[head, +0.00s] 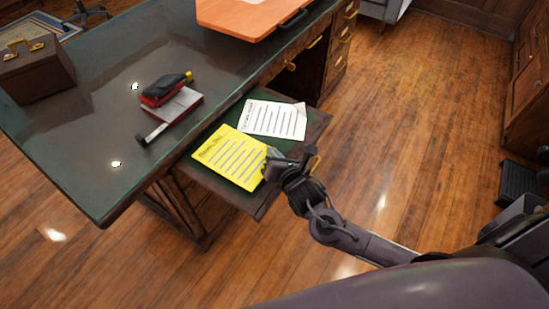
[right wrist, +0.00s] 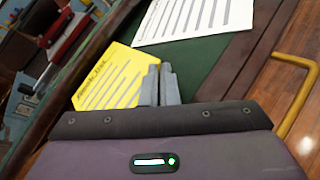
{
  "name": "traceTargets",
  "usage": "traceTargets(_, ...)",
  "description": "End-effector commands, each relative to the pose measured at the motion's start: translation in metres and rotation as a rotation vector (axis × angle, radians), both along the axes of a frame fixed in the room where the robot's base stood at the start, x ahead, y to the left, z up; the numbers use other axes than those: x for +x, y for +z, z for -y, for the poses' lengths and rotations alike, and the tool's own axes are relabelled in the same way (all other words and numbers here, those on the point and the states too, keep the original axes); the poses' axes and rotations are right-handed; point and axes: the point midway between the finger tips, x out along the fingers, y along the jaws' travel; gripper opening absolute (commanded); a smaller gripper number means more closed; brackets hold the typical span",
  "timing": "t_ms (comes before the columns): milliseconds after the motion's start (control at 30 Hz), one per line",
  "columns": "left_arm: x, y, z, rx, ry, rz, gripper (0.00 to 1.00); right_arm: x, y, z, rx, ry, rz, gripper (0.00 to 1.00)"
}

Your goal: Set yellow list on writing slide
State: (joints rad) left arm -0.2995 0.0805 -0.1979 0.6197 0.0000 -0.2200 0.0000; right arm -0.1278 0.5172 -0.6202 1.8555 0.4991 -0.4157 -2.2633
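The yellow list (head: 230,158) is a sheet with dark printed lines. It lies over the dark green writing slide (head: 246,197) pulled out from the desk; I cannot tell whether it touches the slide all over. My right gripper (head: 271,157) is at the list's right corner, with its fingers pressed close together on that edge. In the right wrist view, the grey fingertips (right wrist: 160,68) hide the right edge of the yellow list (right wrist: 112,80). My left gripper is not in view.
A white printed sheet (head: 272,119) lies on the slide beyond the yellow list. A red and black stapler (head: 165,90) and other items stand on the desk (head: 85,120). A brown box (head: 38,72) is at left. Wooden floor (head: 410,110) is open to the right.

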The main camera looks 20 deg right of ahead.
Motion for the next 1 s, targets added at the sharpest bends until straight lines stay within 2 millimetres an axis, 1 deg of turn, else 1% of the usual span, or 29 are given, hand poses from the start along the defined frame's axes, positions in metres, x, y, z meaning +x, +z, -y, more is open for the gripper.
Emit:
traceTargets(33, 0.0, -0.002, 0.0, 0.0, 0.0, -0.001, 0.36, 0.0, -0.009, 0.0, 0.001, -0.001, -0.001, 0.0)
traceTargets(133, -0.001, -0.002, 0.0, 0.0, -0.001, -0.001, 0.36, 0.0, -0.017, 0.0, 0.001, -0.001, -0.001, 0.0)
traceTargets(500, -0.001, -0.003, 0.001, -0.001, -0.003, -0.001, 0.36, 0.0, -0.02, 0.0, 0.0, 0.0, 0.0, 0.0)
traceTargets(533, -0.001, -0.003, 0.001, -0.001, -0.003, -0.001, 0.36, 0.0, -0.021, 0.0, 0.0, 0.0, 0.001, 0.02)
traceTargets(600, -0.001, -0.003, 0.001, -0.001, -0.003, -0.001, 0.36, 0.0, -0.02, 0.0, 0.0, 0.0, 0.001, 0.12)
traceTargets(700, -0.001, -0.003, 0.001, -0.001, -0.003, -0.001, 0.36, 0.0, -0.02, 0.0, 0.0, 0.0, 0.001, 0.23)
traceTargets(900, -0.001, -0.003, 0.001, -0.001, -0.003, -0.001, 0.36, 0.0, -0.02, 0.0, 0.0, -0.001, 0.0, 0.23)
traceTargets(1000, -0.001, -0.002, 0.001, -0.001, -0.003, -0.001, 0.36, 0.0, -0.017, 0.0, 0.0, -0.001, 0.0, 0.23)
